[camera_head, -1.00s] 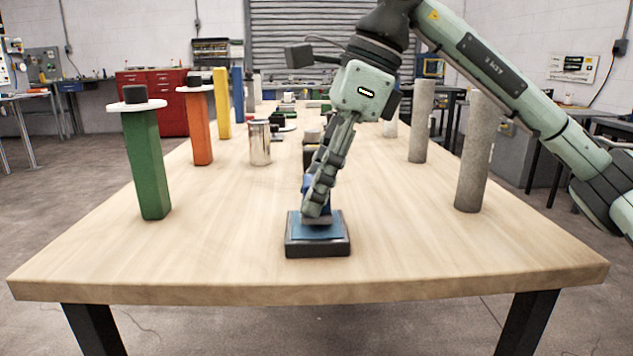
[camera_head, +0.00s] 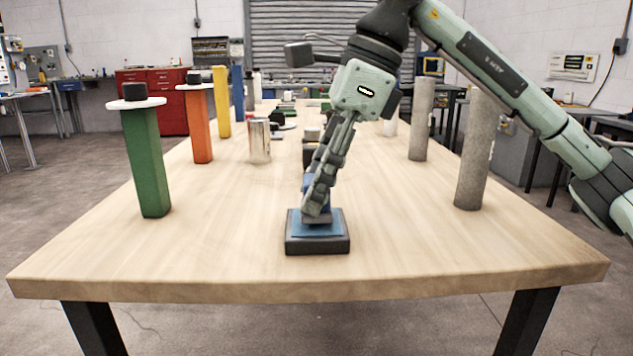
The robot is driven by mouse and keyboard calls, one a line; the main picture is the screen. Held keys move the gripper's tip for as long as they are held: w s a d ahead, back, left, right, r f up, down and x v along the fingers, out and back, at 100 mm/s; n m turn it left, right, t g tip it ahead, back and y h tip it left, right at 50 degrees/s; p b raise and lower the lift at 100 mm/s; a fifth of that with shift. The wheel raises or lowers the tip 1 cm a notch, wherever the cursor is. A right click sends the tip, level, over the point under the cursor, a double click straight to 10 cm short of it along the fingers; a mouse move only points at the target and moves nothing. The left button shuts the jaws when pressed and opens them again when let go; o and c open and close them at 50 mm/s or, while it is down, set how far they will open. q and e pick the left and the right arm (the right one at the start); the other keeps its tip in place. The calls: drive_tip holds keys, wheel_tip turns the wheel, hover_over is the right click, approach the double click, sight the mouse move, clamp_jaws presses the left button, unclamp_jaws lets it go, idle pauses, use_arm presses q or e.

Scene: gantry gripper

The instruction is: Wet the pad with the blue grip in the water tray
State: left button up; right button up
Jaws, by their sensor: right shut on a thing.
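The water tray (camera_head: 318,246) is a dark, low square tray with a blue surface, near the front middle of the table. My right gripper (camera_head: 315,208) points down over it, shut on the pad with the blue grip (camera_head: 318,219). The gripper's fingers hide most of the grip; a little blue shows beside them. The pad's grey lower part appears to rest on the blue surface, though exact contact is hard to tell. My left gripper is not in view.
A green post (camera_head: 147,165) and an orange post (camera_head: 201,125), each topped with a white disc and black block, stand at left. A metal can (camera_head: 259,140) stands behind. Grey columns (camera_head: 473,152) stand at right. The table's front (camera_head: 180,265) is clear.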

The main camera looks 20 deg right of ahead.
drive_tip(key=shift+f+b, duration=0.35)
drive_tip(key=shift+f, duration=0.15)
idle(0.3)
drive_tip(key=shift+f, duration=0.15)
idle(0.8)
wheel_tip(320, 180, up, 7)
drive_tip(key=p, duration=0.6)
idle(0.7)
